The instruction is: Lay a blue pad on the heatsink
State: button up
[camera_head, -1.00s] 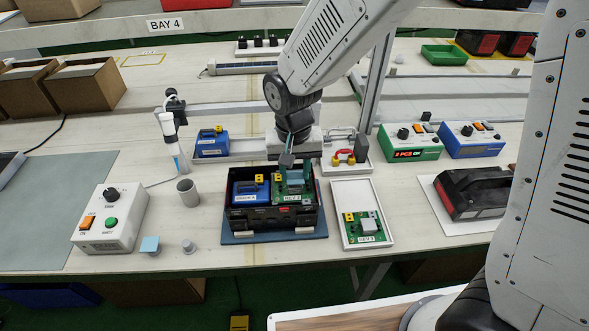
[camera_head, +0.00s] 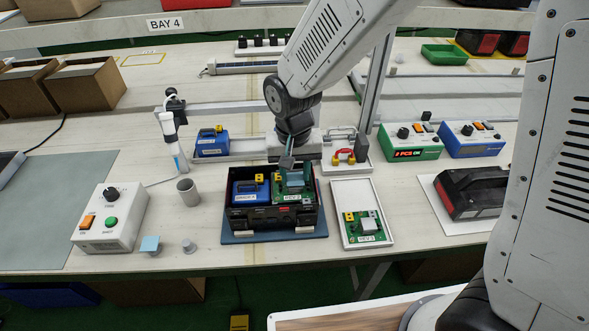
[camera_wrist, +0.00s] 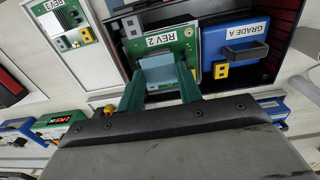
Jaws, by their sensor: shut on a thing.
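My gripper (camera_wrist: 160,82) is shut on a light blue pad (camera_wrist: 157,66) held between its two green fingers. The pad is over the green REV 2 circuit board (camera_wrist: 190,45), which sits in the right side of a black crate (camera_head: 233,216). In the head view the pad (camera_head: 295,181) shows between the fingers, low over the board. The heatsink under it is hidden, and I cannot tell whether the pad touches it. Another light blue pad (camera_head: 150,243) rests on a small stand at the table's front left.
A blue GRADE A unit (camera_head: 250,193) fills the crate's left side. A white tray (camera_head: 342,190) with a REV 3 board (camera_head: 367,229) lies right of the crate. A grey cup (camera_head: 187,191) and a button box (camera_head: 105,222) stand left. A metal post (camera_head: 378,85) rises behind.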

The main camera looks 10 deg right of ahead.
jog(key=shift+f, duration=0.3)
jog(key=o, duration=1.4)
jog(key=shift+o, duration=0.2)
jog(key=shift+r, duration=3)
jog(key=s+d+r, duration=0.7)
jog(key=s+d, duration=0.3)
jog(key=s+d+r+t, duration=0.1)
jog(key=s+d+r, duration=0.6)
jog(key=s+d, duration=0.2)
jog(key=shift+s+d+r, duration=0.2)
jog(key=shift+s+d, duration=0.2)
jog(key=shift+d, duration=0.5)
